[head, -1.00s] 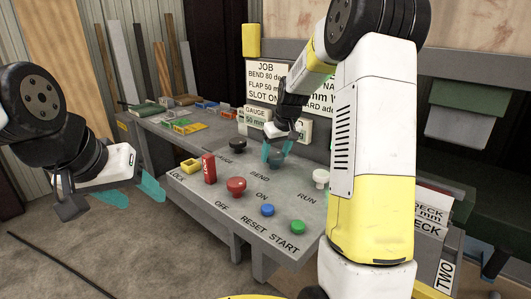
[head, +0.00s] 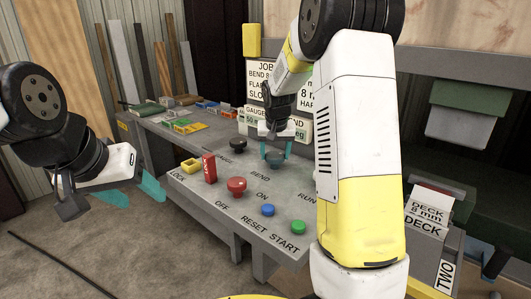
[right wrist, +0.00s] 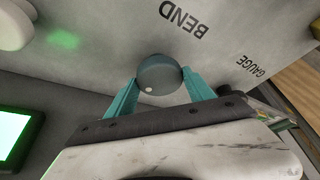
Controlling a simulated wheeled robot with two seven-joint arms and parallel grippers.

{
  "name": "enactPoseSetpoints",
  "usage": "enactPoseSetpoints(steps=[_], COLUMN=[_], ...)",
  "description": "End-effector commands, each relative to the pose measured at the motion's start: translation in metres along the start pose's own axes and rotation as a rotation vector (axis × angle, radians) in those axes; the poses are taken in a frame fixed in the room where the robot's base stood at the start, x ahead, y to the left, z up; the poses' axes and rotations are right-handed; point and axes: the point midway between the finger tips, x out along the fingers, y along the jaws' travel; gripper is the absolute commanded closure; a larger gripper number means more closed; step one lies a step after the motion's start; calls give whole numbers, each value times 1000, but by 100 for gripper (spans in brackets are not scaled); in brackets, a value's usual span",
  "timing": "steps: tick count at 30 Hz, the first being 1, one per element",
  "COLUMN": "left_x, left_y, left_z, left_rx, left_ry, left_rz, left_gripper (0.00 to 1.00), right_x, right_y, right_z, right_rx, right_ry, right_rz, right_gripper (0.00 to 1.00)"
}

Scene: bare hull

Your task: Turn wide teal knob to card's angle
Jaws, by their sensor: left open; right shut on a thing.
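The wide teal knob (head: 275,160) stands on the grey panel by the printed word BEND. It also shows in the right wrist view (right wrist: 160,75) as a dark teal round cap. My right gripper (head: 276,151) is shut on it from above, with one teal finger on each side. My left gripper (head: 133,191) is open and empty, off the left side of the panel.
Near the knob are a black knob (head: 238,146), a red lever (head: 209,168), a red button (head: 236,186), a blue button (head: 267,210) and a green button (head: 298,227). A lit green screen (right wrist: 16,135) shows in the right wrist view. Small readouts (head: 300,128) stand behind the knob.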

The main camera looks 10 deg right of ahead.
Motion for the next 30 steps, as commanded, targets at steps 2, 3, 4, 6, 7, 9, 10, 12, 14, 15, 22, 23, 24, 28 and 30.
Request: enactPoseSetpoints(steps=[2, 3, 4, 6, 7, 9, 10, 12, 14, 15, 22, 23, 24, 28, 30], left_x=[0, 0, 0, 0, 0, 0, 0, 0, 0, 0, 0, 0, 0, 0, 0], left_y=[0, 0, 0, 0, 0, 0, 0, 0, 0, 0, 0, 0, 0, 0, 0], left_z=[0, 0, 0, 0, 0, 0, 0, 0, 0, 0, 0, 0, 0, 0, 0], left_rx=[0, 0, 0, 0, 0, 0, 0, 0, 0, 0, 0, 0, 0, 0, 0], left_ry=[0, 0, 0, 0, 0, 0, 0, 0, 0, 0, 0, 0, 0, 0, 0], left_rz=[0, 0, 0, 0, 0, 0, 0, 0, 0, 0, 0, 0, 0, 0, 0], left_gripper=[43, 43, 43, 43, 43, 43, 43, 43, 43, 43, 43, 43, 43, 43, 43], right_x=[0, 0, 0, 0, 0, 0, 0, 0, 0, 0, 0, 0, 0, 0, 0], right_y=[-1, -1, -1, 0, 0, 0, 0, 0, 0, 0, 0, 0, 0, 0, 0], right_z=[0, 0, 0, 0, 0, 0, 0, 0, 0, 0, 0, 0, 0, 0, 0], right_rx=[24, 36, 43, 58, 62, 69, 71, 73, 73, 73, 72, 72, 72, 72, 72], right_ry=[-1, -1, -1, -1, -1, -1, -1, -1, -1, -1, -1, -1, -1, -1, -1], right_rz=[11, 15, 18, 24, 26, 29, 30, 30, 30, 30, 30, 30, 29, 29, 29], right_gripper=[79, 79, 79, 79, 79, 79, 79, 79, 79, 79, 27, 21, 18, 18, 18])
